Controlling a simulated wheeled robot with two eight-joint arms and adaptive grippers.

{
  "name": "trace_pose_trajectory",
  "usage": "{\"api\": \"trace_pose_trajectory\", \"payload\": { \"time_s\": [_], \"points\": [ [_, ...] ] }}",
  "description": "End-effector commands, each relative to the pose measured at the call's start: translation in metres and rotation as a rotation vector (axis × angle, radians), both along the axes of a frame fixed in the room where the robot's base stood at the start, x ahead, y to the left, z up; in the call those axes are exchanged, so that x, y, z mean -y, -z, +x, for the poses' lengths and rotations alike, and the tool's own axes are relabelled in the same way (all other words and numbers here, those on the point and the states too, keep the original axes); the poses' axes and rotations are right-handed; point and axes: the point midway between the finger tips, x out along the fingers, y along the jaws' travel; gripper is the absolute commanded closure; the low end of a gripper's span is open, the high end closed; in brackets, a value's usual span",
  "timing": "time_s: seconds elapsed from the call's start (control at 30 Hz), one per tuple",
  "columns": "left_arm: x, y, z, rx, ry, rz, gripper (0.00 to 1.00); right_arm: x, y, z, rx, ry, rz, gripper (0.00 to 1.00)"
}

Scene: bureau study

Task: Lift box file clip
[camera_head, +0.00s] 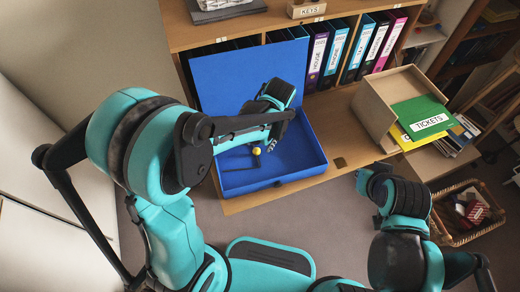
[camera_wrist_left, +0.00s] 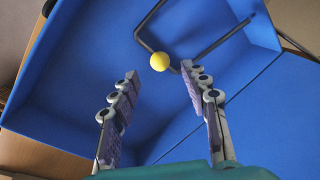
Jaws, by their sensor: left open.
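The blue box file (camera_head: 300,165) lies open on the low shelf ledge, its lid raised at the back. Its clip is a dark bent metal rod (camera_head: 240,166) lying low over the box floor, with a yellow ball knob (camera_head: 257,151). In the left wrist view the clip rod (camera_wrist_left: 150,22) and yellow knob (camera_wrist_left: 160,61) lie ahead of the fingers. My left gripper (camera_wrist_left: 158,85) is open and empty, the knob in line with the gap between its fingertips, apart from both. In the head view my left gripper (camera_head: 270,140) is inside the box, partly hidden by its arm.
Several ring binders (camera_head: 335,50) stand on the shelf behind. A wooden magazine box (camera_head: 372,112) with a green tickets folder (camera_head: 420,117) is right of the box file. My right arm's end (camera_head: 372,185) is over the floor, near a wicker basket (camera_head: 455,232).

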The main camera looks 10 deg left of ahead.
Motion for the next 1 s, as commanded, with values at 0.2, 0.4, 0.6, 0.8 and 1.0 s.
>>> {"api": "trace_pose_trajectory", "payload": {
  "time_s": [0.2, 0.4, 0.6, 0.8, 1.0],
  "points": [
    [-0.007, 0.038, 0.001, 0.001, 0.0, -0.001, 0.54, 0.0, 0.018, 0.0, 0.0, 0.0, 0.0, 1.0],
    [-0.009, 0.05, 0.001, 0.002, 0.001, -0.001, 0.54, 0.0, 0.022, 0.0, 0.0, 0.0, 0.0, 1.0],
    [-0.01, 0.05, 0.001, 0.002, 0.001, -0.001, 0.54, 0.0, 0.022, 0.0, 0.0, 0.0, 0.0, 1.0],
    [-0.01, 0.049, 0.001, 0.002, 0.0, -0.001, 0.94, 0.0, 0.022, 0.0, 0.0, 0.0, 0.0, 1.0],
    [-0.01, 0.049, 0.001, 0.002, 0.0, -0.002, 1.0, 0.0, 0.022, 0.0, 0.0, 0.0, 0.0, 1.0]
  ]
}}
